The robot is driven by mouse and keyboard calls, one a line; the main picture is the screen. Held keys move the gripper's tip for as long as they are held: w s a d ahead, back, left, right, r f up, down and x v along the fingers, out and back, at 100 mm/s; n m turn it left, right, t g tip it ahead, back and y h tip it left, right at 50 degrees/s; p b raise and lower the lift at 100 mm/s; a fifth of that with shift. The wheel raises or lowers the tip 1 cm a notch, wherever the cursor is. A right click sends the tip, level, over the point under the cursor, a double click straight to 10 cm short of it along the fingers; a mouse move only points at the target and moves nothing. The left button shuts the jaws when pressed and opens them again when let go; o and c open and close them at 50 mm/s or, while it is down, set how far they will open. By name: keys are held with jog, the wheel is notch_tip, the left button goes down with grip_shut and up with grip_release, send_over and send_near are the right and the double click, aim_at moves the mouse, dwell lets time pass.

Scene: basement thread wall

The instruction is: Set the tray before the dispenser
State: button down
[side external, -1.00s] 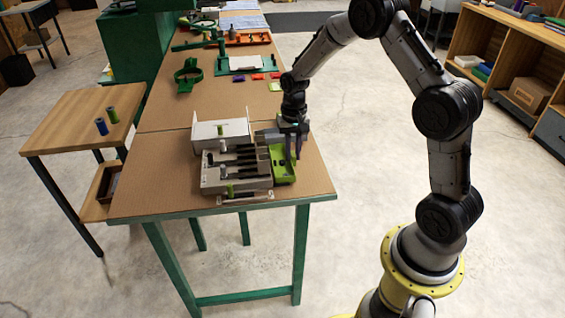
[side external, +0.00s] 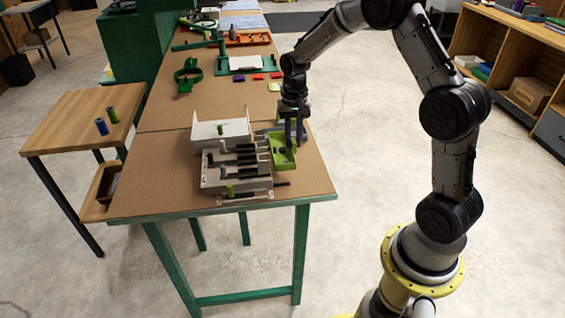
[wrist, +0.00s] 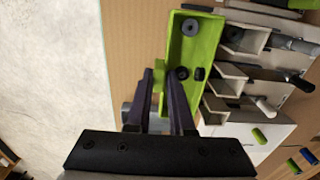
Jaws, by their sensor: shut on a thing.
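The lime-green tray (side external: 283,156) is at the right side of the grey slotted dispenser (side external: 237,166) on the worktable. In the wrist view the tray (wrist: 197,48) lies alongside the dispenser's channels (wrist: 228,78), very close to them. A grey round piece and small black pieces sit in the tray. I cannot tell whether the tray touches the tabletop.
A dark rod (side external: 282,184) sticks out at the dispenser's front right corner. A green ring stand (side external: 187,76) and small coloured blocks lie farther back. The side table (side external: 70,120) holds a blue and a green cylinder. Bare tabletop (side external: 305,178) lies at the right edge.

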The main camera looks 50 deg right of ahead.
jog(key=shift+r, duration=0.15)
jog(key=shift+s+d+f, duration=0.25)
jog(key=shift+s+d, duration=0.8)
jog(key=shift+s+d+f, duration=0.3)
jog(key=shift+s+d, duration=0.7)
jog(key=shift+s+d+f, duration=0.25)
jog(key=shift+s+d, duration=0.8)
jog(key=shift+f, duration=0.2)
jog(key=shift+f, duration=1.5)
